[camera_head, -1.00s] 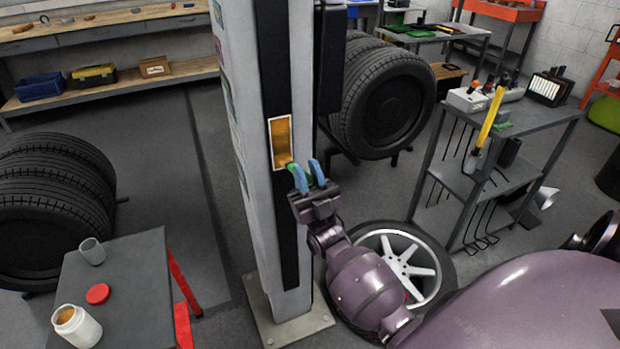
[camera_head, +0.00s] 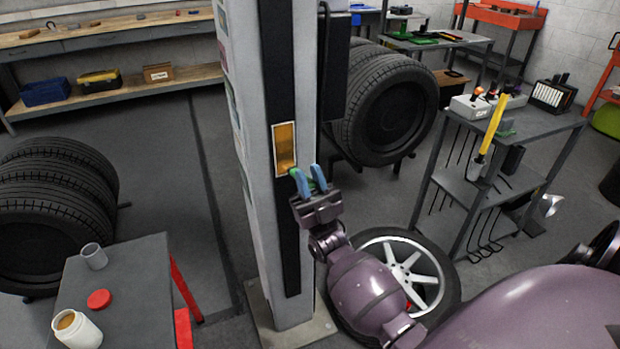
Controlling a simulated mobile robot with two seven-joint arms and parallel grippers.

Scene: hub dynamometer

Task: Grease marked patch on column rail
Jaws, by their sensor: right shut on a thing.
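The grey column (camera_head: 264,229) stands upright with a black rail (camera_head: 287,247) down its face. The marked patch (camera_head: 285,150) on the rail is an amber-brown rectangle with a pale outline. My right gripper (camera_head: 308,180) is at the patch's lower right end, its blue fingers pointing up, shut on a small green thing (camera_head: 296,176) that is mostly hidden between them. The green thing is close to the patch's lower edge; I cannot tell whether it touches. An open white jar (camera_head: 78,330) with brown content stands on the grey table at lower left. My left gripper is out of view.
A red lid (camera_head: 99,299) and a grey cup (camera_head: 93,256) sit on the grey table (camera_head: 137,290). A wheel (camera_head: 404,270) lies on the floor behind my right arm. A tool cart (camera_head: 545,128) stands at right, and stacked tyres (camera_head: 50,215) at left.

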